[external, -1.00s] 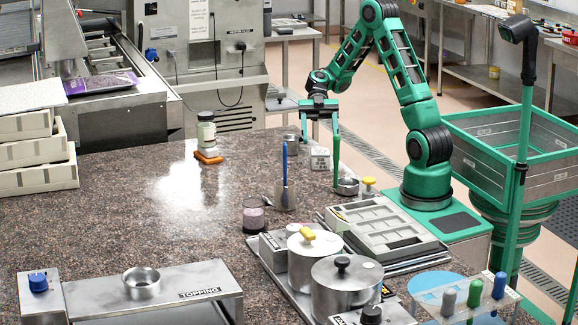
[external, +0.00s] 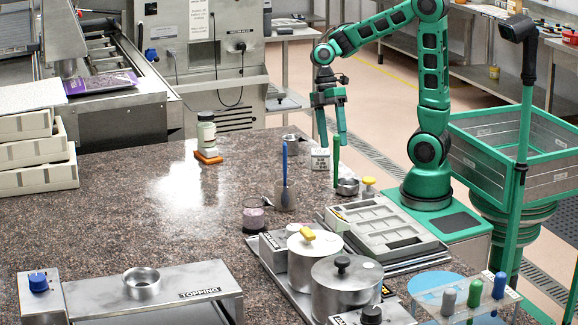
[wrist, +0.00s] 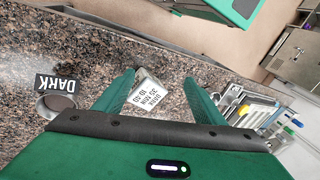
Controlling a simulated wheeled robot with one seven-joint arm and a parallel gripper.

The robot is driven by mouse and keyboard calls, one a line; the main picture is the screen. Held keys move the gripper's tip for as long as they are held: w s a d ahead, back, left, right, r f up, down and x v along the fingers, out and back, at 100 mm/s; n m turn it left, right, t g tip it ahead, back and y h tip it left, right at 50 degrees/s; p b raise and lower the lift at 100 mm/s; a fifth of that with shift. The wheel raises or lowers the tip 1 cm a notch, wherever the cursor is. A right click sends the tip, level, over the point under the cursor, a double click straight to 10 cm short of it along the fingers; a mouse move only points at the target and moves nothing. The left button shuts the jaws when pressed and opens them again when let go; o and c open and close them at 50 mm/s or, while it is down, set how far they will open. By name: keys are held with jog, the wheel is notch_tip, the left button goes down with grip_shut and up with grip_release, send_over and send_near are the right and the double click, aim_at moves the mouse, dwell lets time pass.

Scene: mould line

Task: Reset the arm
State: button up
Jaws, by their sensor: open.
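My gripper (external: 334,140) hangs from my green arm above the back right of the speckled worktop (external: 120,220), fingers pointing down and apart. In the wrist view my gripper (wrist: 160,80) shows both fingers spread with nothing held between them. A small white block with printed text (external: 320,158) stands below the fingers in the external view. It also shows beyond the gap between the fingers in the wrist view (wrist: 150,92). A green-handled ladle (external: 336,155) stands close by in the external view; I cannot tell its exact distance from the fingers.
A metal cup (external: 291,143) and a holder with a blue-handled tool (external: 285,195) stand left of the gripper. A grey compartment tray (external: 385,230), lidded pots (external: 345,285) and a topping stand (external: 150,290) are nearer. A capped jar (external: 206,132) stands on an orange base. The left middle worktop is clear.

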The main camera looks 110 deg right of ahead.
jog(key=s+a+f+m+h, duration=0.1)
jog(key=s+m+h, duration=0.3)
jog(key=s+m, duration=0.5)
jog(key=shift+s+f, duration=0.3)
jog(key=shift+s, duration=1.1)
jog(key=shift+a, duration=0.1)
